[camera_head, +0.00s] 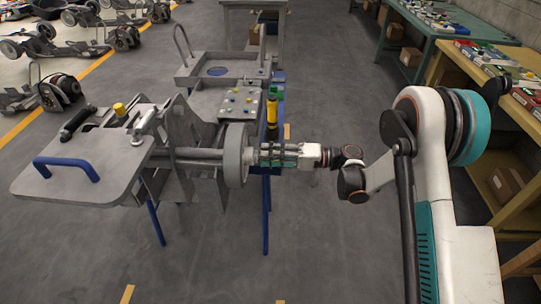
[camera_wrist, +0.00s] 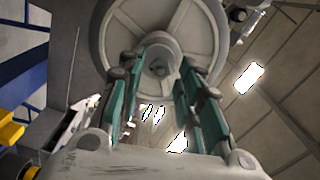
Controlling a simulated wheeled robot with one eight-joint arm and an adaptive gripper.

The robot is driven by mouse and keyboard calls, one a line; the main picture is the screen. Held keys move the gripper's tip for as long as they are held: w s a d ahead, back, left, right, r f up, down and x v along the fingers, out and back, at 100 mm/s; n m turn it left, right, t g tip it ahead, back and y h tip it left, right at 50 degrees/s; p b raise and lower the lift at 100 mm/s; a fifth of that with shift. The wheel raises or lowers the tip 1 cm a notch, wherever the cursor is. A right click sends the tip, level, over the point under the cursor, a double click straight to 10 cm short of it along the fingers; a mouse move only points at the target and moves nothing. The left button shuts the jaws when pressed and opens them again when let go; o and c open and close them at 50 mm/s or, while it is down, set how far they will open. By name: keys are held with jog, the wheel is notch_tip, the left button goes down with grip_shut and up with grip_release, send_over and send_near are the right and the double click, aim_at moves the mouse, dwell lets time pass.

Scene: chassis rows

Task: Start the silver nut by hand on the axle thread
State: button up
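A grey wheel (camera_head: 237,155) stands upright on the axle at the right end of the chassis fixture. The wrist view shows the wheel (camera_wrist: 118,22) face-on, with its spokes and round hub. A small grey piece (camera_wrist: 158,68) sits at the hub's centre; I cannot tell whether it is the silver nut, the bare axle end or both. My gripper (camera_head: 262,154) points left at the hub, close to the wheel face. In the wrist view, my gripper's teal fingers (camera_wrist: 161,68) stand apart on either side of the hub centre, with a visible gap and nothing clearly clamped.
A yellow-and-black-handled tool (camera_head: 271,112) stands upright just behind my gripper. Grey trays (camera_head: 215,68) with small parts lie beyond the wheel. A flat plate with a blue handle (camera_head: 66,166) is at left. Benches (camera_head: 440,38) line the right side; the floor in front is clear.

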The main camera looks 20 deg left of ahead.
dwell(0.3)
jog(key=v, duration=1.2)
jog(key=s+d+r+m+t+h, duration=0.2)
jog(key=s+d+r+t+h, duration=0.15)
jog(key=r, duration=0.35)
jog(key=s+d+r+m+t+h, duration=0.2)
jog(key=d+r+t+h, duration=0.15)
jog(key=r, duration=0.35)
jog(key=s+d+r+m+t+h, duration=0.1)
jog(key=s+d+t+h, duration=0.3)
jog(key=s+d+h, duration=0.6)
jog(key=s+d, duration=1)
jog(key=d, duration=0.1)
jog(key=shift+s+t, duration=0.25)
jog(key=shift+t, duration=0.05)
